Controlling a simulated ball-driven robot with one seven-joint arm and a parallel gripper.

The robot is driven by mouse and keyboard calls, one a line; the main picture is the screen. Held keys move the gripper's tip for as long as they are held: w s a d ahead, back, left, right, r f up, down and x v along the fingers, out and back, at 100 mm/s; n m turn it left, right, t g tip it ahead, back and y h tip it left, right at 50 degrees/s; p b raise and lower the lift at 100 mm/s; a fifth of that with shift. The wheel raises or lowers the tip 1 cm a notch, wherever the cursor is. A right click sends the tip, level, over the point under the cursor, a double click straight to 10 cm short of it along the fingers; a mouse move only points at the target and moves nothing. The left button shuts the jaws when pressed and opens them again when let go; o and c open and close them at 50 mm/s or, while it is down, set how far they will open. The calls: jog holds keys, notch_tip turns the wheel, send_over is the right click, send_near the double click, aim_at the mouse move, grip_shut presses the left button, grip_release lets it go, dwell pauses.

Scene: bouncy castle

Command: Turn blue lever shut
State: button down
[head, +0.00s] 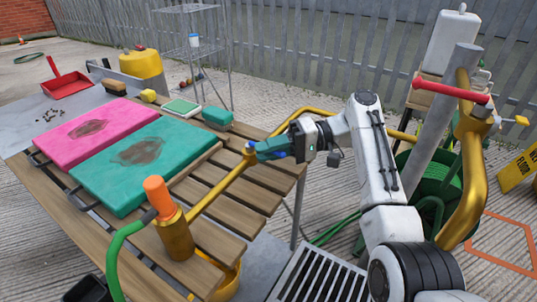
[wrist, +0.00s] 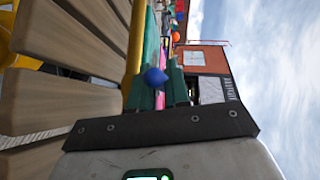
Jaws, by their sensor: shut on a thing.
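The blue lever (head: 250,146) sits on the brass pipe (head: 222,190) above the slatted wooden table, and mostly only its knob end shows. My gripper (head: 264,149), with teal fingers, reaches in from the right and is shut on the lever. In the wrist view the round blue knob (wrist: 155,77) shows between the teal fingers of my gripper (wrist: 158,88). The rest of the lever and its valve body are hidden by the fingers. I cannot tell how far the lever is turned.
Pink (head: 85,133) and teal (head: 140,160) stained panels lie on the slatted table (head: 225,225). An orange-topped brass fitting (head: 170,230) with a green hose stands at the near edge. A red lever (head: 450,91) is on the right-hand pipe. A metal grate (head: 320,275) lies below.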

dwell(0.3)
jog(key=c, duration=1.2)
grip_release()
jog(key=f+b+v, duration=0.1)
jog(key=b+v, duration=0.2)
jog(key=v, duration=0.4)
jog(key=shift+d+r, duration=0.25)
jog(key=shift+r, duration=0.2)
jog(key=shift+w, duration=0.15)
